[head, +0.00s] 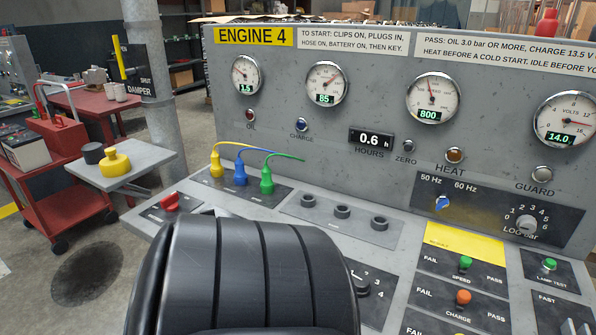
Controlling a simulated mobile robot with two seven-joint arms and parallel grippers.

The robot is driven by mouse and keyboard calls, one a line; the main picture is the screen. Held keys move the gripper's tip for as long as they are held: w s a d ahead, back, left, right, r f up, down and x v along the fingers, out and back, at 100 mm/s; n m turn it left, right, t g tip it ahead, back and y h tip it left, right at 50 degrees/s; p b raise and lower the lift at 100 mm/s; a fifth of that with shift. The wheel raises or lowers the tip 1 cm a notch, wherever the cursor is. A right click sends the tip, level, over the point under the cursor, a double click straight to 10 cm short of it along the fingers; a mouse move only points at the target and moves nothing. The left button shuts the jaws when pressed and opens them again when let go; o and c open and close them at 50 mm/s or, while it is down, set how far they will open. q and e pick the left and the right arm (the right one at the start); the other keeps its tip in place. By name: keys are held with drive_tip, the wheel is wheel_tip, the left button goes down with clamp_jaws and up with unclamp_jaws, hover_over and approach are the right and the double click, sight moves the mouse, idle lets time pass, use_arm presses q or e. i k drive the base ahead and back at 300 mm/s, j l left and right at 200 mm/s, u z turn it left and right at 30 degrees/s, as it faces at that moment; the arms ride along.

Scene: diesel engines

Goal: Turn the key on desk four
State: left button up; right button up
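Desk four (320,178) is a grey console headed by a yellow "ENGINE 4" sign (253,37). I cannot make out a key; a large dark arm link of mine covers the desk's front middle. A red switch handle (170,202) sits on a dark plate at the desk's left end. Yellow (217,165), blue (240,174) and green (267,180) plugs stand upright on a dark plate, with cables attached. A black knob (362,287) shows partly beside my arm link. The round gauges (432,98) show 1.5, 85, 800 and 14.0. Neither gripper is in view.
A side shelf (152,157) left of the desk holds a yellow capped part (115,162) and a dark cup (93,153). A grey post (152,70) stands behind it. A red cart (60,190) is further left. Test switches (463,297) fill the desk's right front.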

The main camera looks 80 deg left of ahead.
sight(210, 211)
drive_tip(key=u, duration=3.2)
